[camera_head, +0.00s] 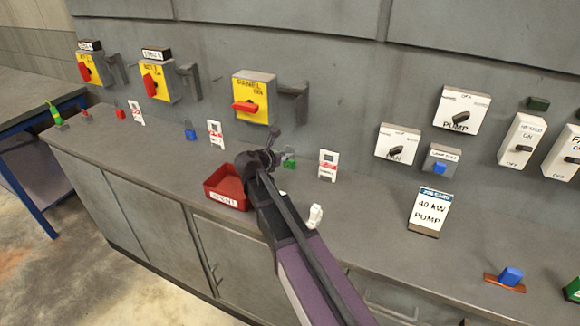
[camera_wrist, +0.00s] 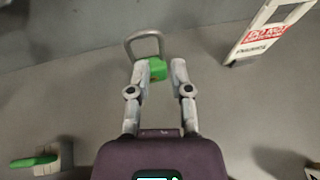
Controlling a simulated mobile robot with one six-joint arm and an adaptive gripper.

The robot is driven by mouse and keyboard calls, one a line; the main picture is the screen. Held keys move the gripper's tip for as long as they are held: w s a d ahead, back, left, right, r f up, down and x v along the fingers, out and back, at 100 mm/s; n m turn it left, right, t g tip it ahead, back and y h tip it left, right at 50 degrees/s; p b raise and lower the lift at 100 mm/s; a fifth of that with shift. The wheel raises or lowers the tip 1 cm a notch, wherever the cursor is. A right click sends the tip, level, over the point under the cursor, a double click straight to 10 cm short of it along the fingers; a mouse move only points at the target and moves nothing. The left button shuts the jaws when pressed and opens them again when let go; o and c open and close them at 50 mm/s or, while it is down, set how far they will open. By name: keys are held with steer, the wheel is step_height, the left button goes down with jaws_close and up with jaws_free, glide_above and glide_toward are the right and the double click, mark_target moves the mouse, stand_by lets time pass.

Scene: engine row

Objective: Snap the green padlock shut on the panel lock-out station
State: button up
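The green padlock (camera_head: 289,160) stands on the counter below the station. In the wrist view its green body (camera_wrist: 158,68) shows at my fingertips, with its grey shackle (camera_wrist: 145,40) arching toward the wall. I cannot tell whether the shackle is latched. The panel lock-out station (camera_head: 258,90) is a yellow-faced wall box with a red handle, labelled PANEL ON. My gripper (camera_wrist: 163,64) is open. Its left finger partly covers the padlock body and its right finger is beside it with a gap; contact is unclear. In the head view my gripper (camera_head: 268,150) is left of the padlock.
A red tray (camera_head: 226,190) stands left of my arm. A white DO NOT OPERATE tag (camera_head: 328,165) stands right of the padlock. A small white item (camera_head: 315,215) is near my arm. A job card (camera_head: 430,210) stands farther right. Other yellow stations (camera_head: 155,80) are at left.

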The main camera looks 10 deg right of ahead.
mark_target(294, 159)
steer(key=shift+w+d+f, duration=0.1)
stand_by(0.3)
steer(key=shift+b+x, duration=1)
steer(key=shift+x, duration=1.5)
jaws_close()
